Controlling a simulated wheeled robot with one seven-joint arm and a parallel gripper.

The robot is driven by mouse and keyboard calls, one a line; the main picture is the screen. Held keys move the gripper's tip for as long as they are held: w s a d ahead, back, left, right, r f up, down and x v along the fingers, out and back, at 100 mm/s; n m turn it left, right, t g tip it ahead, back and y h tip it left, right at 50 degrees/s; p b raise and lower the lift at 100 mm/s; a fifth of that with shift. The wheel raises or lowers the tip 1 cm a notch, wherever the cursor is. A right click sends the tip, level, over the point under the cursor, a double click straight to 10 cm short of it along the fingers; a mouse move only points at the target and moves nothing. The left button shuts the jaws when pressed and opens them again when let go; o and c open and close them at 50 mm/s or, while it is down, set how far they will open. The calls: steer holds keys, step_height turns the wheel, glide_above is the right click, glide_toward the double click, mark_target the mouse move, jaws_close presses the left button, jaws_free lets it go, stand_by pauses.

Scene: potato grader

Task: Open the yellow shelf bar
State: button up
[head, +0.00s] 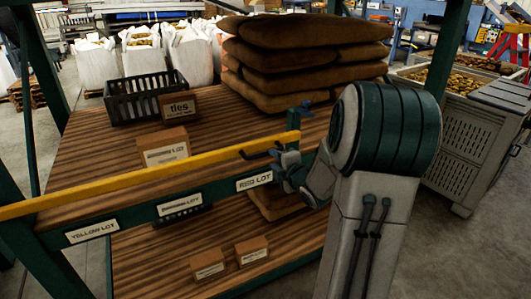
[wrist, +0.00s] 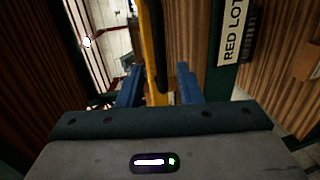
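A dark handle (head: 258,150) is on the bar near that end. My gripper (head: 284,160) is at this right end, close to the bar and handle. In the wrist view, the bar (wrist: 151,45) passes between the two blue fingers of my gripper (wrist: 158,88). The fingers stand apart, with a gap visible at the right finger. Whether the left finger touches the bar is unclear.
The wooden upper shelf (head: 90,165) holds a black crate (head: 146,97), a ties box (head: 178,105), another carton (head: 164,147) and stacked brown sacks (head: 300,55). Lot labels line the green shelf edge. Small cartons (head: 208,265) sit below. A grey bin (head: 462,140) stands right.

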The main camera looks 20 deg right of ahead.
mark_target(265, 154)
steer(key=p+x, duration=0.1)
steer(key=x, duration=0.6)
steer(key=shift+f, duration=0.1)
jaws_close()
